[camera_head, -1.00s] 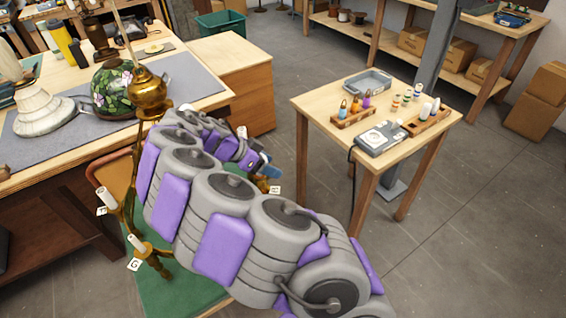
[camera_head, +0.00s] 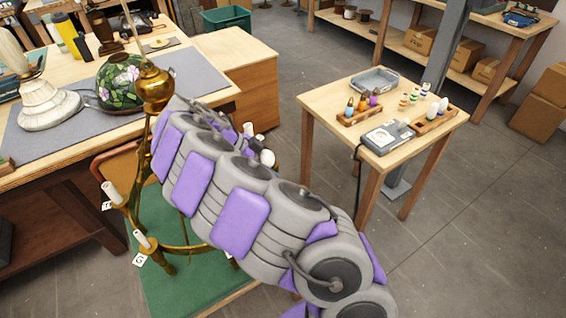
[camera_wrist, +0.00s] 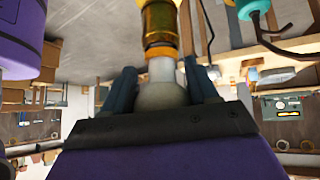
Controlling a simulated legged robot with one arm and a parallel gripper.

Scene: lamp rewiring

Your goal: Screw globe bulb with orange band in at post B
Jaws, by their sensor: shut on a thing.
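The globe bulb (camera_wrist: 162,94) is pale and round, and sits between the two dark fingers of my gripper (camera_wrist: 161,82) in the wrist view. Its white neck points away from my palm to an orange band (camera_wrist: 160,51). Beyond the band is a brass cylinder (camera_wrist: 160,22), in line with the bulb; I cannot tell whether they are threaded together. In the head view my arm hides the gripper and much of the brass lamp stand (camera_head: 155,88). A white rounded thing (camera_head: 267,158) shows past my arm; I cannot tell which bulb it is. No post B label is readable.
Posts with tags, one marked G (camera_head: 140,260), stand at the lower left near my arm. The side table (camera_head: 330,97) holds a bulb rack (camera_head: 358,117), a grey tray (camera_head: 374,79) and a tester box (camera_head: 388,137). The workbench (camera_head: 60,165) bears a flowered shade (camera_head: 122,82).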

